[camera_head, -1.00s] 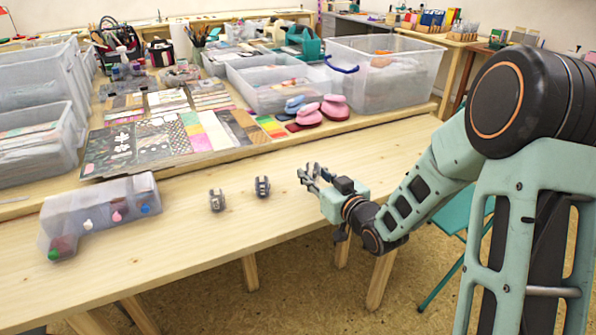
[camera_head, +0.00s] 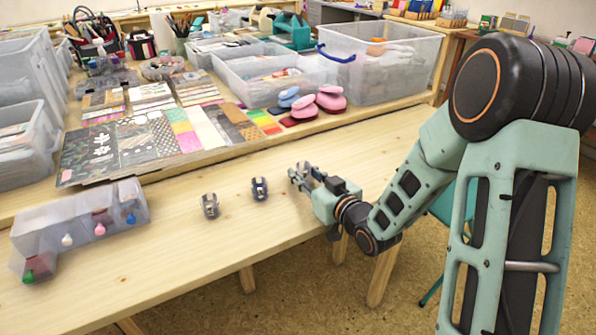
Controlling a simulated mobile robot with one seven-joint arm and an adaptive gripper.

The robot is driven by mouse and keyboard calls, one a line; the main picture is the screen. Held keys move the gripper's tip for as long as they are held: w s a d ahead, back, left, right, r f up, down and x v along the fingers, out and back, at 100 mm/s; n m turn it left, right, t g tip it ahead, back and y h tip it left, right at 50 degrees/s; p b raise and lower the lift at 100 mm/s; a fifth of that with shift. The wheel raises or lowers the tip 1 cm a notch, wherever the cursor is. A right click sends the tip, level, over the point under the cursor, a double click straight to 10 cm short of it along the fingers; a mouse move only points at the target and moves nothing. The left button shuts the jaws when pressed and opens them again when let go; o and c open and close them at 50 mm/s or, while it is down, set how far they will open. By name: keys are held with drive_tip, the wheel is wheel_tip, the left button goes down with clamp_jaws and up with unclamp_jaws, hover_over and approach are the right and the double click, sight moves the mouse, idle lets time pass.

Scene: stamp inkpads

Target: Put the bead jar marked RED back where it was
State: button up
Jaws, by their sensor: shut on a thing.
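My gripper (camera_head: 301,177) is low over the right part of the wooden table (camera_head: 160,266). Its fingers are closed on a small greyish thing, mostly hidden by them; I cannot read any mark on it. Two small grey jar-like things stand on the table to its left, one nearer to it (camera_head: 259,188) and one farther left (camera_head: 209,206). They are apart from each other and from my gripper. Their marks are too small to read, so I cannot tell which is RED.
A translucent grey L-shaped holder (camera_head: 75,217) with coloured knobs lies at the table's left. Patterned sheets (camera_head: 146,135), pink and blue pads (camera_head: 331,99) and clear bins (camera_head: 380,75) fill the back. The table front between holder and jars is clear.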

drive_tip(key=shift+w, duration=0.1)
drive_tip(key=shift+f, duration=0.2)
drive_tip(key=o, duration=1.1)
drive_tip(key=shift+o, duration=0.2)
drive_tip(key=shift+r, duration=0.1)
